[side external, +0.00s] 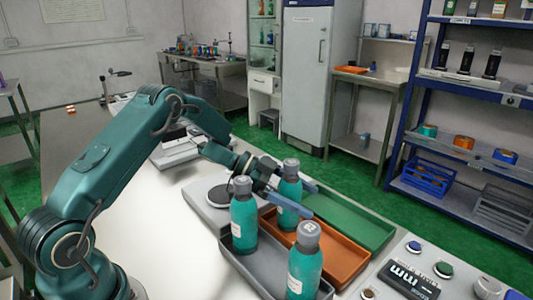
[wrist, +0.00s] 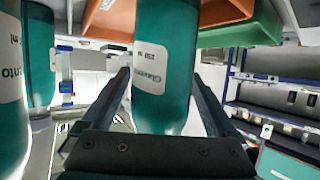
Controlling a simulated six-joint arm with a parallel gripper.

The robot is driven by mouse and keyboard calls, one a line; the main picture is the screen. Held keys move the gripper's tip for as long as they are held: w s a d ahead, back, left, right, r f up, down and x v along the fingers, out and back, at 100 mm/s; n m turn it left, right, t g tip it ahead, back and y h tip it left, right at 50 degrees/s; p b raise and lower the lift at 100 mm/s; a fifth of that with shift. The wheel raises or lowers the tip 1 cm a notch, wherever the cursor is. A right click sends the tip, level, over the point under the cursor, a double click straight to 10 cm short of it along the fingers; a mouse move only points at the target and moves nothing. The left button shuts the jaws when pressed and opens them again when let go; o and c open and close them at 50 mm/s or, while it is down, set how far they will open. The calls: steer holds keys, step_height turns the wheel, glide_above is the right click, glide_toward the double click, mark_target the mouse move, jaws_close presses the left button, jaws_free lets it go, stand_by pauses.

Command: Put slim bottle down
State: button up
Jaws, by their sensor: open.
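A slim teal bottle (side external: 288,191) with a grey cap and white label stands upright, apparently in the orange tray (side external: 345,262). My gripper (side external: 313,201) is open, with one finger on each side of this bottle. In the wrist view the bottle (wrist: 166,50) is between the two open fingers (wrist: 161,76), with a gap visible at least on the left. Its base is hidden in the side view by a finger and the neighbouring bottle.
Two more teal bottles stand in the grey tray (side external: 240,259), one at its back (side external: 243,218) and one at its front (side external: 305,268). A green tray (side external: 350,222) lies empty beyond the orange one. A scale (side external: 218,196) and a button panel (side external: 440,270) flank the trays.

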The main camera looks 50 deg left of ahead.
steer(key=v, duration=1.1)
steer(key=shift+a, duration=0.35)
steer(key=shift+s+d+r, duration=0.1)
steer(key=shift+s, duration=0.05)
